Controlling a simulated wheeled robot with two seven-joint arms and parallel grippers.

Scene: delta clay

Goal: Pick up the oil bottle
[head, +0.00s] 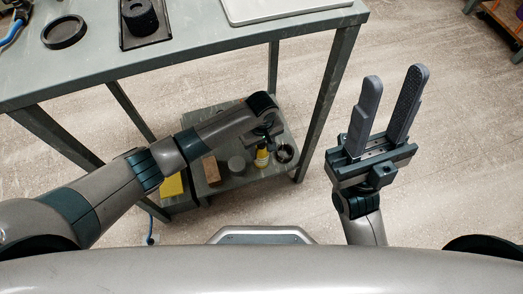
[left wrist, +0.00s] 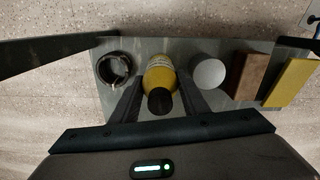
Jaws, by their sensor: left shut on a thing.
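The oil bottle (left wrist: 160,80) is yellow with a pale band and a dark cap. It stands on the lower shelf of the grey table, and in the head view (head: 262,157) it is partly covered by my left arm. My left gripper (left wrist: 158,98) has a finger on each side of the bottle and is shut on it; it also shows in the head view (head: 266,132), reaching down over the shelf. My right gripper (head: 393,85) is open and empty, raised above the floor to the right of the table.
On the lower shelf (left wrist: 105,45) stand a dark round container (left wrist: 113,68), a pale round-topped object (left wrist: 209,73), a brown block (left wrist: 250,75) and a yellow block (left wrist: 291,82). The tabletop (head: 100,62) overhangs the shelf. A table leg (head: 328,98) stands between the shelf and my right gripper.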

